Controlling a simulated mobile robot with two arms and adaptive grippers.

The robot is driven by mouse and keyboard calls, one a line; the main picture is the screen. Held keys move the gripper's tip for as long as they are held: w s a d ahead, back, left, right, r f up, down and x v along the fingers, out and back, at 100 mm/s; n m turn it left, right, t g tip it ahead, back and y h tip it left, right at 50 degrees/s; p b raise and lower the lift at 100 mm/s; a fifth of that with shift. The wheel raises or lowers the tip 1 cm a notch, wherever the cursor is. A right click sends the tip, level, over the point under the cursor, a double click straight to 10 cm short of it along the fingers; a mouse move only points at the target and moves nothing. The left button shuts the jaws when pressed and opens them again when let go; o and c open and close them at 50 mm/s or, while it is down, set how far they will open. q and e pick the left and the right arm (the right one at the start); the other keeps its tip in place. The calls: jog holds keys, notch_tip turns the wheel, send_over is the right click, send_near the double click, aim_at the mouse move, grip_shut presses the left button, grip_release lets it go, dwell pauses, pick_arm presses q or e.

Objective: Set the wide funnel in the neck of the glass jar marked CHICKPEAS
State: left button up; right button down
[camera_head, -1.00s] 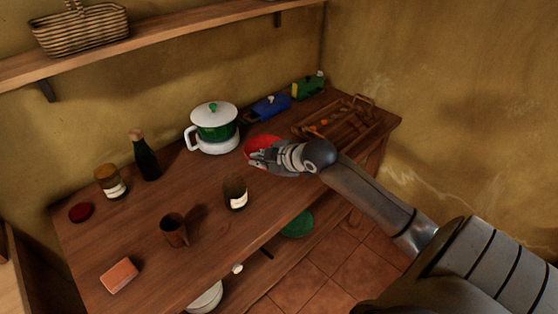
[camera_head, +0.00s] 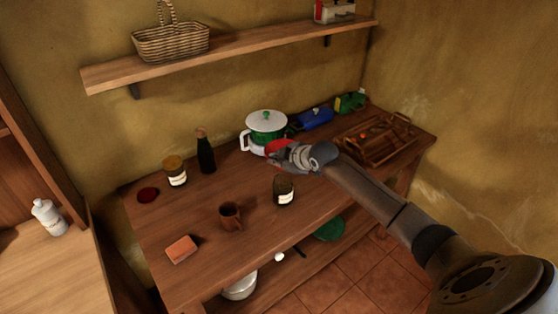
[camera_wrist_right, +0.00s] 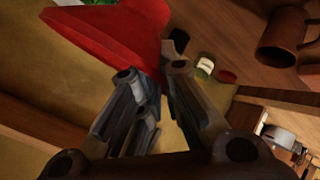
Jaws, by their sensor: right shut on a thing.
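A red funnel (camera_head: 277,146) is in my right gripper (camera_head: 270,153), partly hidden by the gripper and in front of the pot. In the right wrist view the red funnel (camera_wrist_right: 105,38) is large and tilted, and my right gripper (camera_wrist_right: 153,72) is shut on its edge. An open-looking glass jar (camera_head: 175,174) with yellowish contents and a white label stands at the back left of the counter. A second jar (camera_head: 284,192), dark with a white label, stands near the front edge. Neither label is readable. My left gripper is out of view.
On the counter (camera_head: 185,220) are a dark bottle (camera_head: 206,155), a brown mug (camera_head: 230,216), an orange block (camera_head: 181,249), a red disc (camera_head: 148,194), a green-white pot (camera_head: 266,128) and a wooden tray (camera_head: 378,143). A shelf (camera_head: 230,52) hangs above.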

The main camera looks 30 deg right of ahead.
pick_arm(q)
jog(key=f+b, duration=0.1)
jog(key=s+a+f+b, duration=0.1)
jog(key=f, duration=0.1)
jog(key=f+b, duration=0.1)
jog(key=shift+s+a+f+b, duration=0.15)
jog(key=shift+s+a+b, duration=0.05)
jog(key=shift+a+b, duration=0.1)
pick_arm(e)
notch_tip(320, 180, down, 5)
jog(key=shift+a+f, duration=0.1)
jog(key=shift+a, duration=0.05)
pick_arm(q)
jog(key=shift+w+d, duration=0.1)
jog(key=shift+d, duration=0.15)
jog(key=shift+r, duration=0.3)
pick_arm(e)
jog(key=shift+s, duration=0.1)
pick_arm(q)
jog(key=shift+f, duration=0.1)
pick_arm(e)
jog(key=shift+f, duration=0.15)
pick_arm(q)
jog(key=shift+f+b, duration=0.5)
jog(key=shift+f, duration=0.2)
pick_arm(e)
jog(key=shift+f, duration=1.1)
